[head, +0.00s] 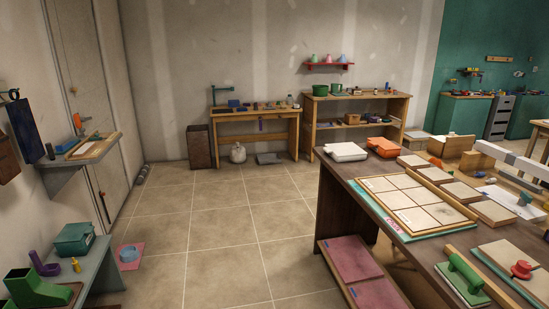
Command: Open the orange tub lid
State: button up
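A low orange tub (383,147) sits at the far end of the large wooden table on the right, in the head view. Its top looks covered, but it is too small to tell the lid's edge or catch clearly. A similar white tub (346,152) sits just left of it, close beside it. My gripper is not in view.
The large table (345,172) also holds a board with pale tiles (405,196), wooden blocks (462,192) and a green-handled tool (466,274). A side bench (92,262) stands at left. The tiled floor (225,235) between them is mostly clear.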

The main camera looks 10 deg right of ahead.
aim_at(381, 142)
jog(key=z, duration=0.45)
jog(key=i, duration=1)
jog(key=z, duration=0.35)
jog(key=k, duration=0.65)
jog(key=u, duration=0.3)
jog(key=i, duration=1.1)
jog(key=u, duration=0.85)
jog(key=i, duration=1.15)
jog(key=u, duration=0.3)
